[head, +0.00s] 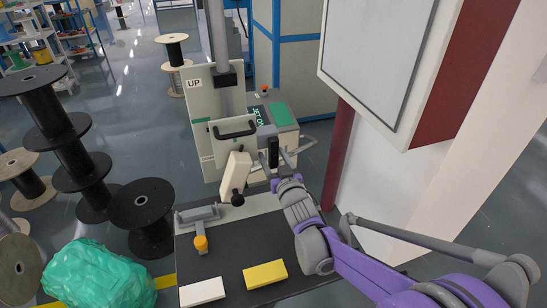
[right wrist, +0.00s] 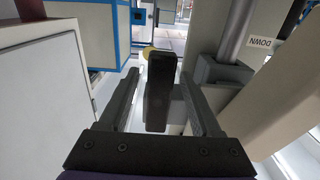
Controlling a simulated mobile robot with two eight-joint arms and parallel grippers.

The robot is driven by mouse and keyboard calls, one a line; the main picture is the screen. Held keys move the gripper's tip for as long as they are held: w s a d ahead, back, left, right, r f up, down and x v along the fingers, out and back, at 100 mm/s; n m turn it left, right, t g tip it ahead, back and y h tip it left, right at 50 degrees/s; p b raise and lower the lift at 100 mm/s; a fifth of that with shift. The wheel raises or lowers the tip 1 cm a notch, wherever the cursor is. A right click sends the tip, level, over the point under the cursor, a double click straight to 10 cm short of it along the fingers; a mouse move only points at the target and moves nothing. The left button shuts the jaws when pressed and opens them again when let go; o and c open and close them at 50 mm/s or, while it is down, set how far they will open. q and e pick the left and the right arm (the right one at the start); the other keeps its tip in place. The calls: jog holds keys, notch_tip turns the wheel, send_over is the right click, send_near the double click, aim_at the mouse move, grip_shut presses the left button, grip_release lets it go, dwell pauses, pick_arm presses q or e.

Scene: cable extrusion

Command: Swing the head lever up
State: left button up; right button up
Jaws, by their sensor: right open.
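A black upright lever grip (head: 273,152) shows beside the machine's cream housing, to the right of its column. In the right wrist view the black grip (right wrist: 158,92) stands between my two fingers, with visible gaps on both sides. My right gripper (head: 282,162) is open around it and not clamped on it; its fingers also show in the right wrist view (right wrist: 160,80). The lever's pivot is hidden. An UP sign (head: 195,83) is on the panel behind, and a DOWN sign (right wrist: 262,43) shows in the right wrist view. My left gripper is not in view.
A cream angled part with a black knob (head: 237,198) stands left of my gripper. A white-and-red cabinet (head: 440,70) is close on the right.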

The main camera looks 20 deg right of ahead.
grip_shut()
dwell(1.3)
